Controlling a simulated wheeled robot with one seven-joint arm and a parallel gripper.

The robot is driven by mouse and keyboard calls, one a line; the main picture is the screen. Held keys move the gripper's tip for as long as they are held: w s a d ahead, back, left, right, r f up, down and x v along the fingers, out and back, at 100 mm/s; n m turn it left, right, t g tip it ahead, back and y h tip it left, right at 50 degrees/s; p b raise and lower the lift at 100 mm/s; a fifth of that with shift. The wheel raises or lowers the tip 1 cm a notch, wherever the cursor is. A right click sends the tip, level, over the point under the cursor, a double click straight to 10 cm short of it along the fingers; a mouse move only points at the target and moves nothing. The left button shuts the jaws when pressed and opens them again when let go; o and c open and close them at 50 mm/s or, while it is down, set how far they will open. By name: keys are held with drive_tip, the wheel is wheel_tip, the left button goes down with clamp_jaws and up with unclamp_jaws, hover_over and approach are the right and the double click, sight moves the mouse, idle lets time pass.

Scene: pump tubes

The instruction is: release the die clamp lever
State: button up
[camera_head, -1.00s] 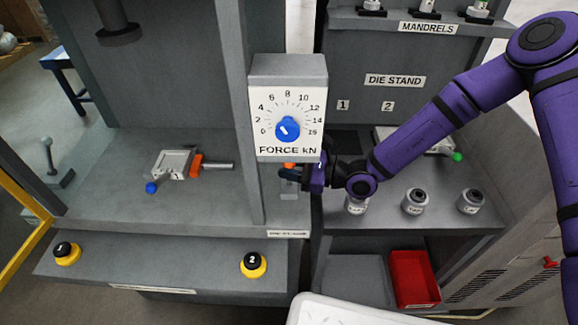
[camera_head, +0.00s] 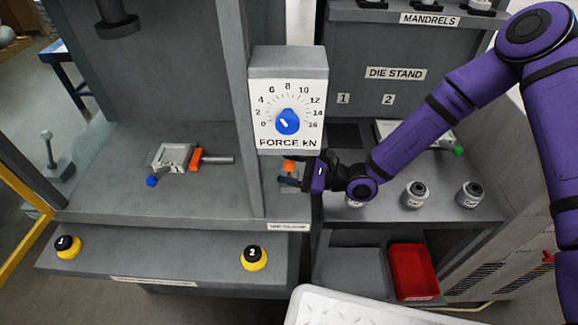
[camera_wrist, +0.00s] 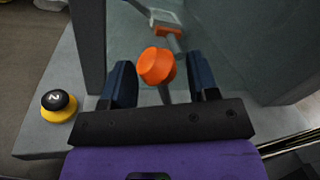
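The die clamp lever's round orange knob (camera_head: 289,166) shows just below the force dial box, above a label on the press bed's front edge that seems to read DIE CLAMP. My gripper (camera_head: 288,181) comes in from the right, close to the knob. In the wrist view the orange knob (camera_wrist: 156,66) appears between the two dark fingers of my gripper (camera_wrist: 162,72), with gaps on both sides, nearer the left finger. The fingers are apart and hold nothing. A grey stem (camera_wrist: 165,94) shows below the knob. Whether the knob lies fully between the fingertips in depth I cannot tell.
The force dial box (camera_head: 288,100) and the grey press column (camera_head: 240,120) stand close to my gripper. A die with an orange clamp piece (camera_head: 196,160) lies on the bed at left. Black-and-yellow buttons (camera_head: 254,258) sit in front. Labelled pots (camera_head: 415,194) stand at right.

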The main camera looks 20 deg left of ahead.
drive_tip(key=d, duration=0.7)
drive_tip(key=shift+w+d+f, duration=0.15)
drive_tip(key=shift+w+d, duration=0.05)
drive_tip(key=shift+d, duration=0.05)
